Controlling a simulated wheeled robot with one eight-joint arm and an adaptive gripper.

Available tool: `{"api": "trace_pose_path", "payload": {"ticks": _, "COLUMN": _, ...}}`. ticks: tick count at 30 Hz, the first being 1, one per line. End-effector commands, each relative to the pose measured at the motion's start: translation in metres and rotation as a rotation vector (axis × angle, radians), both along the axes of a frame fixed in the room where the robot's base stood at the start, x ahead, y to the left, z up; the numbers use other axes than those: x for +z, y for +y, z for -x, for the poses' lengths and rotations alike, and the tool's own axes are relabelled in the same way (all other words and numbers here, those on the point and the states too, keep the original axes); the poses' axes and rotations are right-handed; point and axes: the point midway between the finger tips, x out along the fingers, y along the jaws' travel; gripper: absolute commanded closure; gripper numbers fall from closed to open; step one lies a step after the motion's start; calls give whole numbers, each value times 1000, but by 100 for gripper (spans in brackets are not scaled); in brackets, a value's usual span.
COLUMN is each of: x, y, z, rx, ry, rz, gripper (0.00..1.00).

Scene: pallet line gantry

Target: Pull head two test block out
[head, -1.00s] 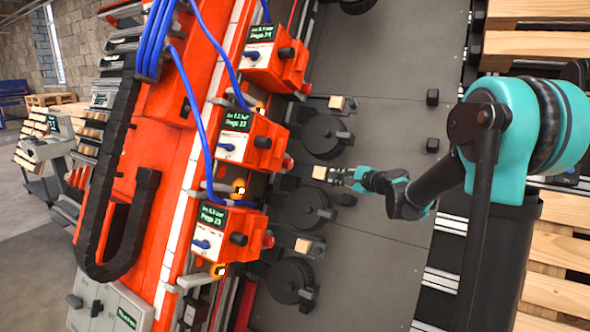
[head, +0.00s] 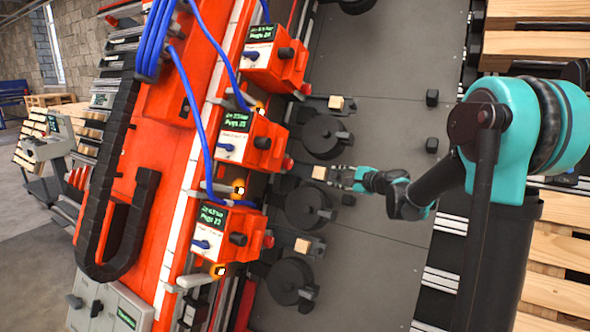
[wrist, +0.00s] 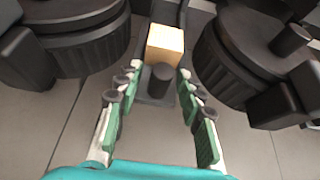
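The middle red head unit (head: 245,140) of three on the orange gantry has a small screen. A small pale wooden block (head: 319,172) sits in a dark holder on the grey panel, between two round dark discs. In the wrist view the block (wrist: 165,45) lies just beyond a short dark peg (wrist: 160,80). My gripper (head: 338,175) is just to the right of the block. In the wrist view my gripper (wrist: 159,78) is open, with its green-padded fingers on either side of the peg and short of the block. Nothing is held between the fingers.
Similar wooden blocks sit above (head: 336,102) and below (head: 303,245) on the panel. Dark round discs (head: 325,137) stand beside them. Small black knobs (head: 432,145) stick out to the right. The grey panel (head: 385,100) between is mostly clear.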

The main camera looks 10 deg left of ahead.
Motion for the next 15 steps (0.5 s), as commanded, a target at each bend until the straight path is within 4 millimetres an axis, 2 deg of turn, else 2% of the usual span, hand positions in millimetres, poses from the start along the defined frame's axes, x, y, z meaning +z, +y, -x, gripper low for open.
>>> {"api": "trace_pose_path", "payload": {"ticks": 7, "x": 1, "y": -2, "z": 1, "rx": 0, "ry": 0, "rz": 0, "gripper": 62}}
{"api": "trace_pose_path", "payload": {"ticks": 15, "x": 5, "y": -15, "z": 14, "rx": -2, "ry": 0, "rz": -1, "gripper": 62}}
